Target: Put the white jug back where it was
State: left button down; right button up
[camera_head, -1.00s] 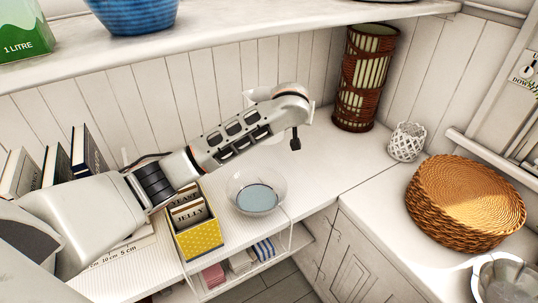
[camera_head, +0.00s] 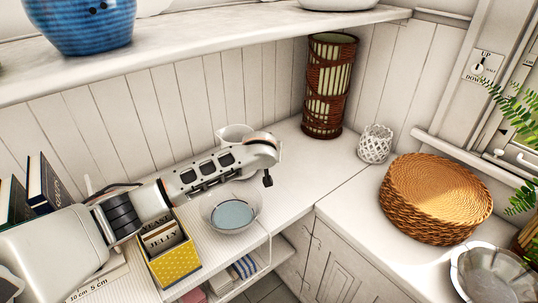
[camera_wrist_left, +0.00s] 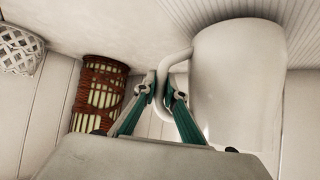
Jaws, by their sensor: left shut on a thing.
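The white jug (camera_head: 235,132) shows partly above my left forearm in the head view, in front of the back wall boards. In the left wrist view the jug (camera_wrist_left: 232,90) fills the right side, and its handle lies between the fingers of my left gripper (camera_wrist_left: 162,92). The gripper is shut on the handle. In the head view my left wrist hides the fingers and the jug's lower part. I cannot tell whether the jug touches the counter. My right gripper is not in view.
A glass bowl (camera_head: 232,213) and a yellow card box (camera_head: 175,262) stand in front of my left arm. A red-brown wicker cylinder (camera_head: 328,85), a white lattice holder (camera_head: 375,144) and a round basket (camera_head: 435,200) stand to the right. A shelf (camera_head: 220,40) overhangs the counter.

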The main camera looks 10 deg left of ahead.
pick_arm(q)
jog(key=shift+w+f, duration=0.1)
jog(key=shift+f, duration=0.45)
jog(key=c, duration=2.5)
grip_release()
jog(key=shift+f, duration=0.25)
jog(key=o, duration=0.4)
